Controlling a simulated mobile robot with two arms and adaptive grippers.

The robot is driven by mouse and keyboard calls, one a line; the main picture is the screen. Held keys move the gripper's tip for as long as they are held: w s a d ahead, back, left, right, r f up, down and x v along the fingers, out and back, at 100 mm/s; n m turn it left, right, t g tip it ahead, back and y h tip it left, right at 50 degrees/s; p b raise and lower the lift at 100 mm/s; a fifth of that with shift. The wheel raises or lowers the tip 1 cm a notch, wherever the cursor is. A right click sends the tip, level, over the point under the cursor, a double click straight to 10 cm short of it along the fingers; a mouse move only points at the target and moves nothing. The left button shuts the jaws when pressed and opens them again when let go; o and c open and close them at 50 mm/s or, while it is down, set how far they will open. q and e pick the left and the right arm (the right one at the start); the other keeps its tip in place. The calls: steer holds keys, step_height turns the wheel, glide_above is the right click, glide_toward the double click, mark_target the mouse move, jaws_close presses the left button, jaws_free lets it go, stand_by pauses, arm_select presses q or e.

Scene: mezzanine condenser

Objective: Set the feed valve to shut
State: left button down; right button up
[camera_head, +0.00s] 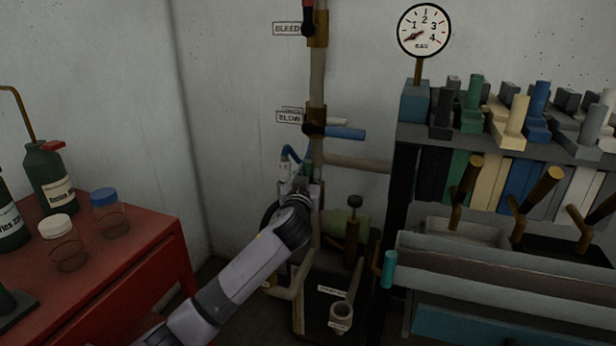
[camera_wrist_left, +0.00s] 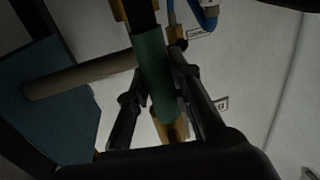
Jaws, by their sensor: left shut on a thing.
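A green valve handle (camera_wrist_left: 155,75) runs between the two fingers of my left gripper (camera_wrist_left: 160,65) in the left wrist view. The fingers are shut on it, one on each side. In the head view, my left gripper (camera_head: 302,180) is at the vertical pipe, below the BLOW label, and only a bit of the green handle (camera_head: 308,168) shows behind it. No label reading feed is legible, and the gripper and arm hide most of this valve. I cannot tell the handle's exact setting. My right gripper is not in view.
A blue handle (camera_head: 344,132) juts right by the BLOW label (camera_head: 289,118). A red BLEED handle is above on the pipe (camera_head: 318,75). A gauge (camera_head: 424,30) and a lever rack (camera_head: 490,142) stand right. A red cabinet (camera_head: 150,255) with bottles is left.

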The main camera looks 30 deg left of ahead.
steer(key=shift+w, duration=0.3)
arm_select(q)
steer(key=w+d+f+m+t+h+b, duration=0.2)
steer(key=d+f+m+b, duration=0.4)
steer(key=m, duration=1.4)
steer(key=shift+d+f+t+h, duration=0.5)
steer(key=shift+d+f+t, duration=0.1)
steer(key=shift+d+f, duration=1.2)
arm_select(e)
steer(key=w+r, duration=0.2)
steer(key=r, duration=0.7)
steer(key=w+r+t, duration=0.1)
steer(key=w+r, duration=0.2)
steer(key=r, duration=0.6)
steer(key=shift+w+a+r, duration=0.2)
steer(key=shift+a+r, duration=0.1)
arm_select(q)
steer(key=shift+w+a+f+m, duration=0.1)
steer(key=shift+a+f+m, duration=0.1)
steer(key=shift+m, duration=0.1)
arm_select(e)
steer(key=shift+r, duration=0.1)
arm_select(q)
steer(key=c, duration=1.8)
jaws_free()
steer(key=shift+c, duration=0.2)
steer(key=o, duration=0.4)
steer(key=shift+r, duration=0.1)
